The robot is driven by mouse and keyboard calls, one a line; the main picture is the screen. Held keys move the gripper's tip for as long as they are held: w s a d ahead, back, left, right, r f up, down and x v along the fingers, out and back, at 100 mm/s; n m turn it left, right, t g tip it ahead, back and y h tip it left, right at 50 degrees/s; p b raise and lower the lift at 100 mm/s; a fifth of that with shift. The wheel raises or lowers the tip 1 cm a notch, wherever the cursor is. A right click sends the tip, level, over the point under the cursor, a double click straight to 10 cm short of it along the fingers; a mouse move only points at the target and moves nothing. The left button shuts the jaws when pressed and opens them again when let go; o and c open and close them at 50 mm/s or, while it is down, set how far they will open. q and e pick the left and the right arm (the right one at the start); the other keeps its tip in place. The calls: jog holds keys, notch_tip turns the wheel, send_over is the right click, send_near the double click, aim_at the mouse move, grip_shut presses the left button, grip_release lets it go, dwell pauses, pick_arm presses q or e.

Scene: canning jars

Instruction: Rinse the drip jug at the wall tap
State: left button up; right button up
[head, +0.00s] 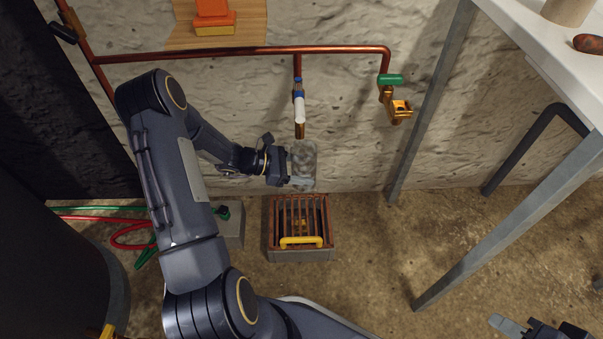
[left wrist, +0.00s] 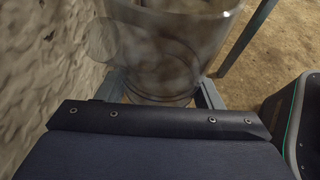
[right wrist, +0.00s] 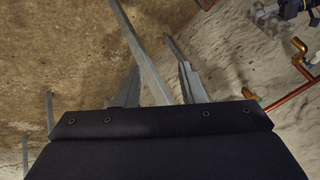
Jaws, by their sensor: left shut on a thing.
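The drip jug (head: 304,160) is a clear see-through vessel in the head view, close to the rough wall. My left gripper (head: 282,165) is shut on it from the left. The left wrist view shows the jug (left wrist: 165,50) between the two fingers. The jug is right under a downward spout (head: 299,118) with a blue clip, a white sleeve and a brass tip. I cannot make out any water. A green lever (head: 391,79) sits on the copper pipe's right end, above a brass fitting (head: 398,109). My right gripper (head: 540,328) is open and empty at the lower right.
A grated floor drain box (head: 300,254) with a yellow handle stands below the jug. A grey block (head: 231,227) and red and green hoses (head: 100,218) lie left of it. A white-topped table (head: 540,55) with metal legs is at the right. The floor between is clear.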

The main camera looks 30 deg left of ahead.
jog(key=shift+o, duration=0.6)
jog(key=w+a+r+n+t+y, duration=0.1)
jog(key=w+a+r+n, duration=0.1)
jog(key=w+a, duration=0.35)
jog(key=w+a+r+n+t+y, duration=0.1)
jog(key=w+a+r+y, duration=0.2)
jog(key=w, duration=0.4)
jog(key=n+t+y, duration=0.1)
jog(key=n+t, duration=0.6)
jog(key=t, duration=0.1)
send_near(300, 109)
jog(key=x, duration=0.7)
jog(key=f+x, duration=0.1)
jog(key=x, duration=0.3)
jog(key=shift+w+a, duration=0.15)
jog(key=shift+w, duration=0.05)
jog(key=shift+c, duration=0.2)
